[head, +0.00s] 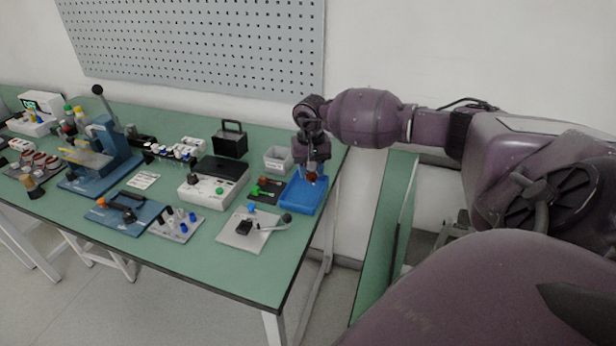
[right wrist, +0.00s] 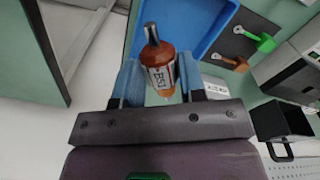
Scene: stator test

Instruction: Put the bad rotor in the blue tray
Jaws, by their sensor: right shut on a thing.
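My right gripper (head: 311,170) is shut on a rotor (head: 312,177), seen at the back part of the blue tray (head: 302,197) in the head view. In the right wrist view, the rotor (right wrist: 160,76) has an orange-brown body, a metal shaft and a pale label with dark lettering. It sits between the two blue-grey fingers of the gripper (right wrist: 161,86). The blue tray (right wrist: 178,22) lies beyond it, and its visible floor looks empty. The rotor's height over the tray cannot be told. My left gripper is not in view.
A dark mat (head: 253,198) with green and brown tools lies left of the tray. A white bin (head: 278,159) and a black box (head: 230,140) stand behind. A grey plate (head: 240,239) with a lever is in front. The table's right edge is close to the tray.

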